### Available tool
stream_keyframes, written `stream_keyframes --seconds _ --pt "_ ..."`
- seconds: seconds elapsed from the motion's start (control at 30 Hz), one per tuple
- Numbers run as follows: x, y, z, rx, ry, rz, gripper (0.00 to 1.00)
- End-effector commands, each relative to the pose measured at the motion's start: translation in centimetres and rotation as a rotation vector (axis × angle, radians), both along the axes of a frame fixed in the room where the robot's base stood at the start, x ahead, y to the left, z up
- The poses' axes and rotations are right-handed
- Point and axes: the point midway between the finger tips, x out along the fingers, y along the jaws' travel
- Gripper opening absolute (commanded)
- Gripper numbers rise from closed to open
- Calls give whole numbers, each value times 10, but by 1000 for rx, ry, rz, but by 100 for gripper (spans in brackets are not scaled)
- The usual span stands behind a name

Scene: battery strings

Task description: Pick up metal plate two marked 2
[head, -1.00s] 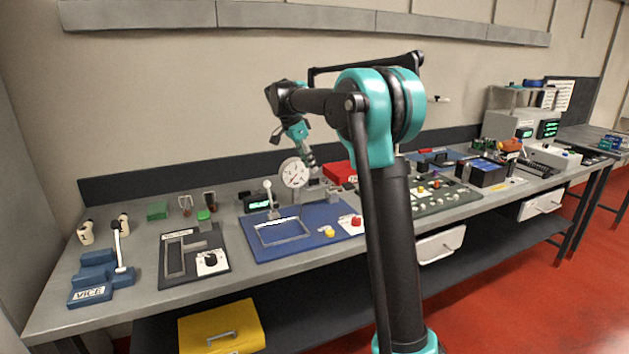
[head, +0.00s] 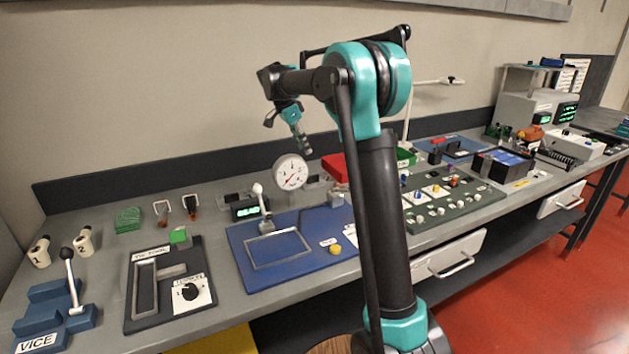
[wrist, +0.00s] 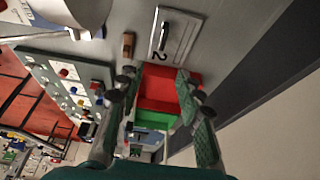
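In the wrist view a pale flat plate (wrist: 178,38) with a dark bar on it and a "2" lies on the grey bench, ahead of my fingertips. My gripper (wrist: 160,92) is open, its two fingers well apart with nothing held between them. A red box (wrist: 168,88) and a green box (wrist: 153,119) show beyond the gap between the fingers. In the head view my gripper (head: 303,148) hangs above the back of the bench, near the dial gauge. I cannot make out the plate in the head view; my arm hides part of the bench.
In the head view a dial gauge (head: 291,172) stands close below my gripper. A blue board (head: 245,275) with a frame and a lever lies in front. The red box (head: 335,167) is beside my arm. A green-grey panel with knobs (head: 450,205) lies to the right.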

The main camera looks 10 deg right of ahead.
Motion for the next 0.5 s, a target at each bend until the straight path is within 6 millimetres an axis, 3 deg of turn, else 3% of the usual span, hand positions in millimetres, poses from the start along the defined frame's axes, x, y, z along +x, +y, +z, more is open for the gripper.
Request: stream_keyframes --seconds 0.3,0.5 --pt "8 -23 -58 0 -1 -1 36" --pt "10 -30 -78 0 -1 -1 36"
